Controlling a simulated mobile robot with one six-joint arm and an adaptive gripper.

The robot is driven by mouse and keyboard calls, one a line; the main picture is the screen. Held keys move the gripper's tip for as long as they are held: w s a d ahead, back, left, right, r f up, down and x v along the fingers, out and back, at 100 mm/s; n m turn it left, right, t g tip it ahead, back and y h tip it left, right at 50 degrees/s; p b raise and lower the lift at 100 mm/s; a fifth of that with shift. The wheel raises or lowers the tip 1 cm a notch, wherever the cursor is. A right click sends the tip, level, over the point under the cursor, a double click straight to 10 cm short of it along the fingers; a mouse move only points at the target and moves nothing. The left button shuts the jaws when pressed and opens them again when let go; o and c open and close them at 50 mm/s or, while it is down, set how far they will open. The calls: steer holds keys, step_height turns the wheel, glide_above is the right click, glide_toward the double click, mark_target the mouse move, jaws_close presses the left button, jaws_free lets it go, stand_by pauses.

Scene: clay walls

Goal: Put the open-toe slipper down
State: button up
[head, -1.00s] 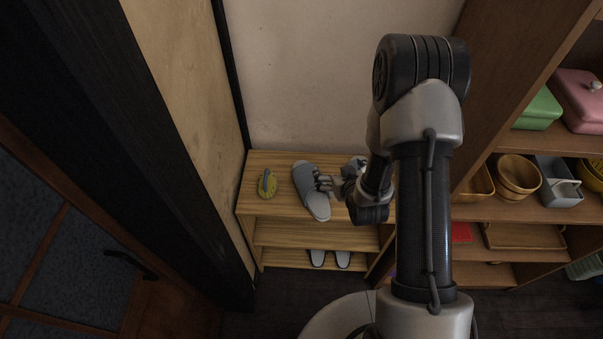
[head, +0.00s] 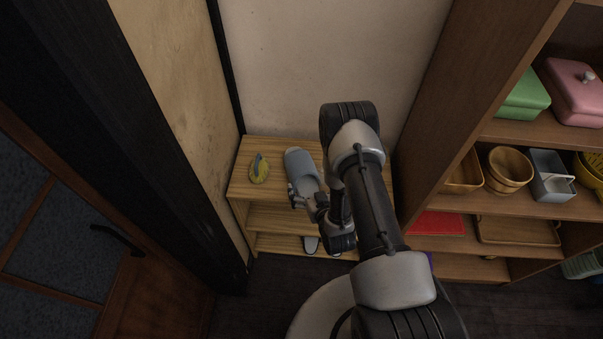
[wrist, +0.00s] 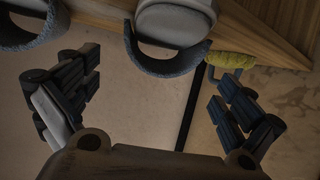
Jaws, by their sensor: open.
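A grey open-toe slipper (head: 301,164) rests on the top board of a low wooden shelf (head: 240,188), its near end partly hidden by my gripper. My gripper (head: 304,198) is open at that near end. In the wrist view, the slipper (wrist: 176,22) lies beyond the spread fingers of my gripper (wrist: 158,92), with clear space between them. A second similar slipper (wrist: 28,12) shows at the upper left of the wrist view. In the head view my arm covers the right part of the top board.
A yellow object with a blue part (head: 259,169) sits left of the slipper; it also shows in the wrist view (wrist: 231,60). A tall brown shelf unit (head: 462,110) with bowls and boxes stands right.

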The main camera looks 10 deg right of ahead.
steer(key=b+x, duration=0.2)
steer(key=x, duration=0.7)
steer(key=shift+w+a+f, duration=0.1)
steer(key=shift+w+f, duration=0.05)
steer(key=c, duration=1)
steer(key=shift+c, duration=0.2)
step_height(320, 180, up, 20)
steer(key=p, duration=0.5)
step_height(320, 180, up, 23)
steer(key=h+b, duration=0.1)
steer(key=b, duration=0.1)
glide_above(302, 171)
steer(key=shift+s+d+m, duration=0.2)
steer(key=shift+d+m, duration=0.1)
steer(key=shift+m, duration=0.1)
